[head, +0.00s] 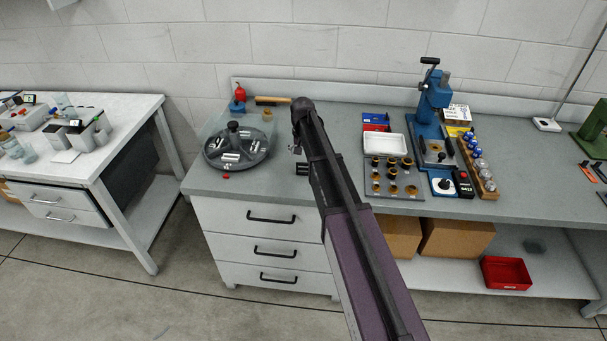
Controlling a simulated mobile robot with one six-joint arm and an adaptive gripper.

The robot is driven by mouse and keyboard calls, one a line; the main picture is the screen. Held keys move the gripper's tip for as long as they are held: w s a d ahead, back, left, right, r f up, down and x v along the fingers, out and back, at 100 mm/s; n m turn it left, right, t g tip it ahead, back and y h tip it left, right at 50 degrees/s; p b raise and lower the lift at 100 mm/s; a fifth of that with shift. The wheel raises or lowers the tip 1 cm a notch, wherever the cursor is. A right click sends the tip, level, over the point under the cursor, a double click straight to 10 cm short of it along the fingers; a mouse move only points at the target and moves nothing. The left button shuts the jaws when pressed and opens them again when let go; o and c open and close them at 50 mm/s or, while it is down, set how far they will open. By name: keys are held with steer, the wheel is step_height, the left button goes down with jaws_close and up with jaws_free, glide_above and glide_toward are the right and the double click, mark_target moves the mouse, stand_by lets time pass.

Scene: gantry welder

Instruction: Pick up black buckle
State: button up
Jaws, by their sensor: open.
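A small black object (302,169), which may be the black buckle, lies on the grey workbench (245,188) just left of my arm. It is small in the head view, and my arm may hide part of it. My gripper (296,149) hangs at the end of my arm, over the bench and above and slightly left of the black object. It is open, with nothing visible between its fingers. The gap between the gripper and the black object is hard to judge.
A round grey tray (212,160) with metal parts stands left of my gripper. A hammer (272,100) lies behind. On the right are a parts tray (383,192), a white bin (384,145) and a blue press (428,115). Bench space in front of the round tray is mostly clear.

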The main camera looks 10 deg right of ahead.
mark_target(303, 169)
steer(key=shift+f+b, duration=0.65)
steer(key=shift+f, duration=0.3)
steer(key=shift+f, duration=0.1)
steer(key=shift+d+f+b, duration=0.1)
steer(key=shift+f+b, duration=2.4)
steer(key=shift+b, duration=0.1)
steer(key=shift+s, duration=0.1)
steer(key=c, duration=0.7)
